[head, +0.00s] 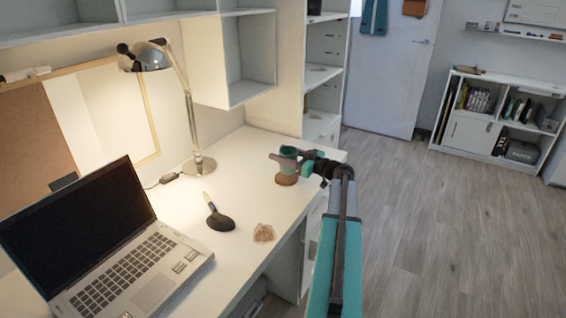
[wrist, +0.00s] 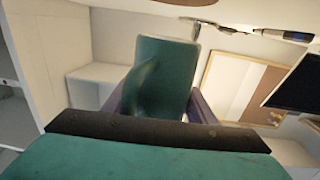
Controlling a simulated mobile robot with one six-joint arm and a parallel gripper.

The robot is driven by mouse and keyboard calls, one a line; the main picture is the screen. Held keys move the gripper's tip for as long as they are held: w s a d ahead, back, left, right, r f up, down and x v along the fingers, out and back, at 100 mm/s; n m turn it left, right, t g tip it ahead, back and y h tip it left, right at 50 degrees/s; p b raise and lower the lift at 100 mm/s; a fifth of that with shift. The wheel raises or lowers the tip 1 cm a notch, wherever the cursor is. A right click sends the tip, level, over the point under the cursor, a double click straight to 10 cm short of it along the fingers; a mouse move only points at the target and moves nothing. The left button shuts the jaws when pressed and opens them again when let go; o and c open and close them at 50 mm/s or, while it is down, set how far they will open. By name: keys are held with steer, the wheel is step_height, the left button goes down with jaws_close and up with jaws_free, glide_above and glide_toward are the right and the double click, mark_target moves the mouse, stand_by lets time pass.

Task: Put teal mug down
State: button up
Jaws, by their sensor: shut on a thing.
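The teal mug (head: 289,153) is near the far right end of the white desk (head: 248,150). My gripper (head: 288,158) is shut on the mug, with a finger on either side of it. In the wrist view, which looks upside down, the mug (wrist: 165,78) fills the middle between the fingers. A round brown thing (head: 286,181), perhaps a coaster, shows just below the mug in the head view. I cannot tell whether the mug touches it or hangs above it.
A black brush (head: 220,222) and a small pinkish-brown thing (head: 264,233) lie on the desk nearer the front. A lit lamp (head: 198,165) stands behind, and an open laptop (head: 110,250) is at left. Bare desk lies between the lamp and the mug.

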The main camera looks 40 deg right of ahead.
steer(key=shift+f, duration=0.1)
steer(key=shift+f, duration=1.6)
steer(key=shift+f, duration=0.15)
steer(key=o, duration=1.3)
steer(key=shift+o, duration=0.2)
steer(key=s, duration=0.4)
steer(key=s+d, duration=0.1)
steer(key=s, duration=0.3)
steer(key=s+d+b, duration=0.1)
steer(key=s, duration=0.2)
steer(key=shift+s+d, duration=0.2)
steer(key=shift+s, duration=0.2)
